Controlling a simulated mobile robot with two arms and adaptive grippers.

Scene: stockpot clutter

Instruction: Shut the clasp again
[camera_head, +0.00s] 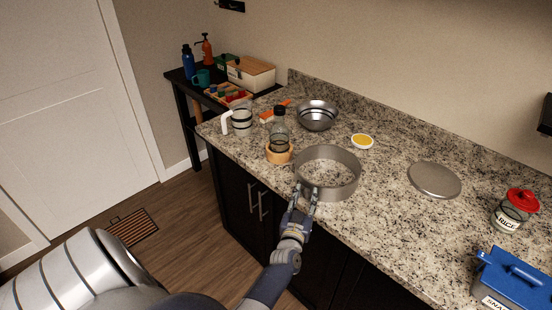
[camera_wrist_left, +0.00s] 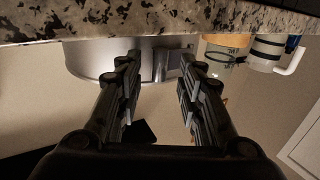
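A grey metal springform ring (camera_head: 328,172) stands on the granite counter near its front edge. In the left wrist view the ring (camera_wrist_left: 92,60) appears upside down below the counter surface. A small upright metal piece, which looks like its clasp (camera_wrist_left: 160,66), shows on the ring's wall between my fingers. I cannot tell whether the clasp is open or shut. My left gripper (camera_head: 307,192) is at the near side of the ring. In the left wrist view the gripper (camera_wrist_left: 158,62) is open, one finger on each side of the clasp. My right gripper is out of view.
A glass bottle (camera_head: 279,132) in a wooden holder stands left of the ring, with a white-handled jug (camera_head: 240,119) beyond. A steel bowl (camera_head: 318,115) and yellow-topped dish (camera_head: 362,141) are behind. A flat metal disc (camera_head: 434,180), rice jar (camera_head: 509,216) and blue-lidded box (camera_head: 515,280) are right.

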